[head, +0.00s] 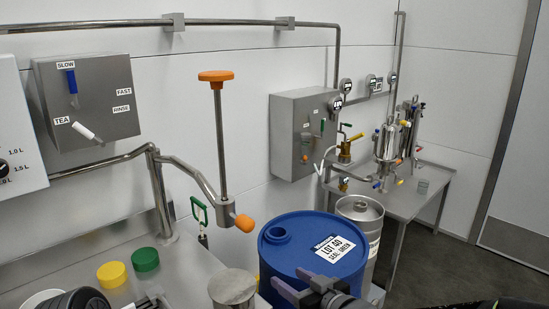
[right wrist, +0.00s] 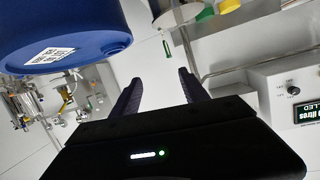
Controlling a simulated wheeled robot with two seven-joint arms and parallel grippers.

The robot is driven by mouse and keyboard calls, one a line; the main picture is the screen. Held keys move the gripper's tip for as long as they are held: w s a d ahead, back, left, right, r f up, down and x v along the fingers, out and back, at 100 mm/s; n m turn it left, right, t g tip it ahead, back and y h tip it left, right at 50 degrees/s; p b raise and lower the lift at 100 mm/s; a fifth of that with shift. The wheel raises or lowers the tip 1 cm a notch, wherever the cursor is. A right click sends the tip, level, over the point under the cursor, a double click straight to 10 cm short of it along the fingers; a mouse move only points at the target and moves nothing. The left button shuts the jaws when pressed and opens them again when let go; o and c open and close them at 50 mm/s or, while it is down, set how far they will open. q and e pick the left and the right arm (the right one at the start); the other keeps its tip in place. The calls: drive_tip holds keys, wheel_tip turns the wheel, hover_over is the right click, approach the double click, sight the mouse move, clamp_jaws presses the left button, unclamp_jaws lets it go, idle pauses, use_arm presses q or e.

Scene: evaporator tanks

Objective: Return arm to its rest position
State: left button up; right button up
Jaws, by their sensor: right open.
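My right gripper (head: 301,285) is at the bottom of the head view, in front of the blue drum (head: 292,250) and overlapping its lower part. In the right wrist view its two dark fingers (right wrist: 160,90) stand apart with nothing between them, so it is open and empty. The drum (right wrist: 60,32) is at the upper left there, beside the fingers and seemingly clear of them.
A steel cylinder (head: 233,288), a green cap (head: 145,259) and a yellow cap (head: 112,274) are on the bench at left. An orange-knobbed lever (head: 220,140) rises above it. A steel keg (head: 360,211) stands behind the drum, near a side table (head: 425,190) with tanks.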

drive_tip(key=s+d+f+m+g+h, duration=0.2)
drive_tip(key=s+f+m+g, duration=0.15)
drive_tip(key=f, duration=1.05)
drive_tip(key=s+f+m+g+h+p, duration=0.1)
drive_tip(key=s+f+g, duration=0.3)
drive_tip(key=s+f, duration=0.6)
drive_tip(key=s+d+f+m+g+h+p, duration=0.1)
drive_tip(key=s+f+m+g+p, duration=0.1)
drive_tip(key=s+f, duration=0.9)
drive_tip(key=s+m+g, duration=0.1)
drive_tip(key=s+g, duration=0.1)
drive_tip(key=s, duration=0.2)
drive_tip(key=shift+s+d, duration=0.2)
drive_tip(key=shift+s, duration=0.2)
